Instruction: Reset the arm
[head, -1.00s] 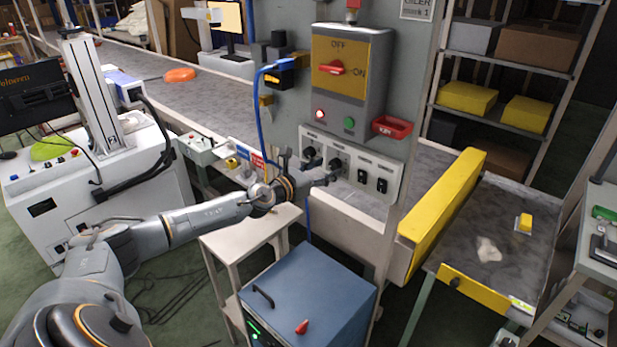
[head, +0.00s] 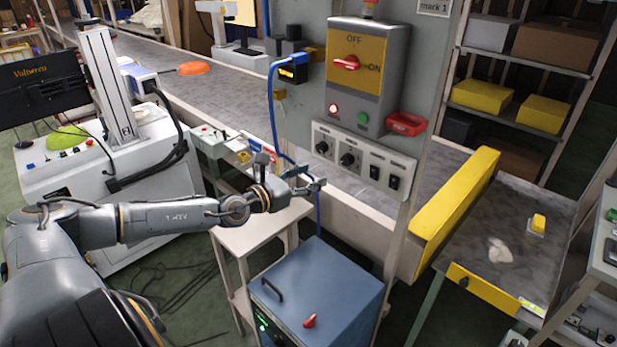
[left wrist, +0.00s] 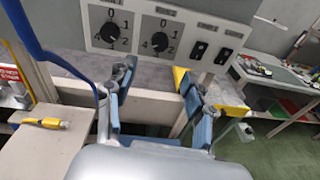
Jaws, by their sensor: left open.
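My left arm comes in from the left in the head view. Its gripper (head: 305,181) is open and empty, in front of and a little below the control panel (head: 360,158). In the left wrist view the two fingers of the gripper (left wrist: 158,100) stand apart with nothing between them. The panel carries two black knobs, the left knob (head: 322,147) and the right knob (head: 348,159), and black switches (head: 383,177). The fingers are apart from the knobs. The right gripper is not in view.
A blue cable (head: 271,110) hangs close to the gripper. Below are a white stand (head: 262,228) and a blue box (head: 318,285). The conveyor (head: 225,95) runs behind. A yellow barrier (head: 455,210) and a metal table (head: 520,240) stand at the right.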

